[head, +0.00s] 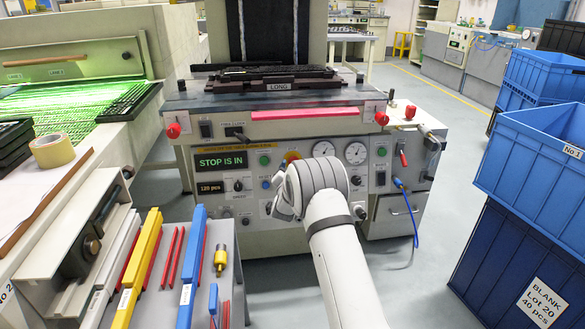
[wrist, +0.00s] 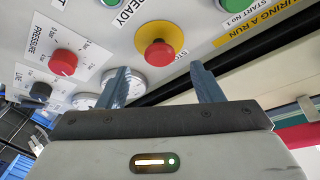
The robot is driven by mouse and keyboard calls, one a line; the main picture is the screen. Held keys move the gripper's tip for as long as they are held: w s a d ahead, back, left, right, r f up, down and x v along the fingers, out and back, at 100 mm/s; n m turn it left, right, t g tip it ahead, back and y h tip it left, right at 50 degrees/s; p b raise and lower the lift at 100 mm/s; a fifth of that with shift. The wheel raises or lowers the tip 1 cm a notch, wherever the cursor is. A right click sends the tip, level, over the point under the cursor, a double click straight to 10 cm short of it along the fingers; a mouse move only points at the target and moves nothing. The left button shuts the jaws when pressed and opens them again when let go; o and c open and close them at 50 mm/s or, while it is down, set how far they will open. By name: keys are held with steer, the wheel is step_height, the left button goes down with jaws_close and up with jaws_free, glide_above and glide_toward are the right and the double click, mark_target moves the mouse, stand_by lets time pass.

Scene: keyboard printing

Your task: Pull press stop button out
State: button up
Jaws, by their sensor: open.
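The red mushroom stop button (wrist: 160,54) sits on a yellow round plate (wrist: 145,37) on the press panel in the wrist view. My gripper (wrist: 160,70) is open, with its two blue-grey fingers on either side of the button in the picture and nothing held. I cannot tell whether the fingertips reach the button's depth.
Near the button are a green READY lamp (wrist: 110,3), a green start button (wrist: 229,4) and a red PRESSURE knob (wrist: 63,62). A tool bench (head: 230,260) stands at left front, blue crates (head: 530,150) at right.

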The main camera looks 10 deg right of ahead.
steer(key=shift+b+x, duration=0.45)
steer(key=shift+x, duration=2)
